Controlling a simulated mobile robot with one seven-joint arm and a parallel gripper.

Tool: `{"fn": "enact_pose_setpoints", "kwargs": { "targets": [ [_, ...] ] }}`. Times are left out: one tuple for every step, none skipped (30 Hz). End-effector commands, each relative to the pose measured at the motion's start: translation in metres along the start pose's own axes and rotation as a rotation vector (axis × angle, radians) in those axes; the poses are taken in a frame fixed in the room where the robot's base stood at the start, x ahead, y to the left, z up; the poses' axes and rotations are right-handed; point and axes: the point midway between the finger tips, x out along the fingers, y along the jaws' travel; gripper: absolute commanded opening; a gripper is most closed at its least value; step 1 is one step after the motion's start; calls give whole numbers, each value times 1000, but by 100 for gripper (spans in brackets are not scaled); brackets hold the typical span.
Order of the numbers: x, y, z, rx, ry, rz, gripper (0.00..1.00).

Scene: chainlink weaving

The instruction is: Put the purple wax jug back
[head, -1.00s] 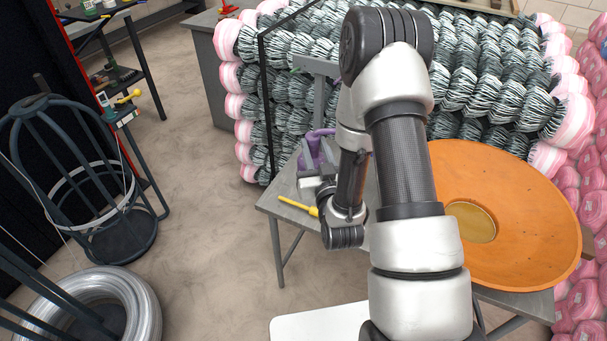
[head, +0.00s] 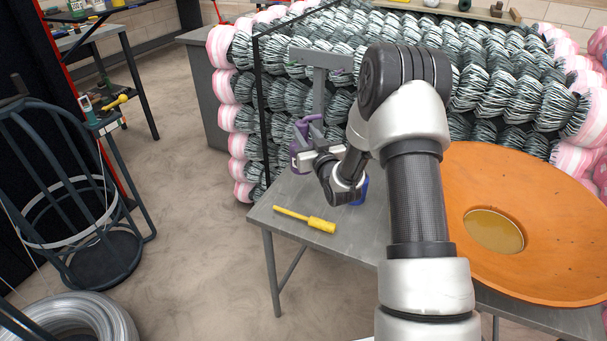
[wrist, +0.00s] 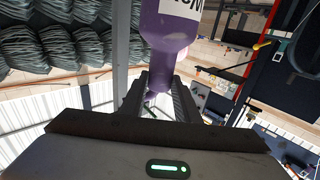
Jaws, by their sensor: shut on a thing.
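The purple wax jug (wrist: 172,28) fills the top middle of the wrist view, with part of a white label showing. Its narrower purple part runs down between the two dark fingers of my gripper (wrist: 160,95), which is shut on it. In the head view the jug (head: 302,145) is partly hidden by my gripper (head: 318,152). It is held up above the back left part of the grey metal table (head: 285,252), beside a grey upright post.
A yellow-handled tool (head: 305,219) lies near the table's left edge. A blue object (head: 360,190) shows partly behind my wrist. A wide orange dish (head: 540,220) covers the table's right side. Stacked wire bundles (head: 500,75) stand behind.

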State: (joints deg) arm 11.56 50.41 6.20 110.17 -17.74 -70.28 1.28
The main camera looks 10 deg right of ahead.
Motion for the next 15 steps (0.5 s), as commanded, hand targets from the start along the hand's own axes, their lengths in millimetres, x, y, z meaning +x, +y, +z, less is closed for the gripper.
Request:
{"fn": "enact_pose_setpoints", "kwargs": {
  "targets": [
    [0, 0, 12, 1, 1, 0, 0],
    [0, 0, 18, 1, 0, 0, 0],
    [0, 0, 24, 1, 1, 0, 0],
    [0, 0, 28, 1, 2, 0, 0],
    [0, 0, 31, 1, 2, 0, 0],
    [0, 0, 34, 1, 3, 0, 0],
    [0, 0, 35, 0, 4, 0, 0],
    [0, 0, 37, 0, 4, 0, 0],
    [0, 0, 39, 0, 4, 0, 0],
    [0, 0, 42, 0, 3, 0, 0],
    [0, 0, 45, 1, 3, 0, 0],
    [-1, 0, 50, 1, 2, 0, 0],
    [-1, 0, 54, 1, 2, 0, 0],
    [-1, 0, 60, 1, 2, 0, 0],
    [-1, 0, 66, 1, 2, 0, 0]
  ]
}}
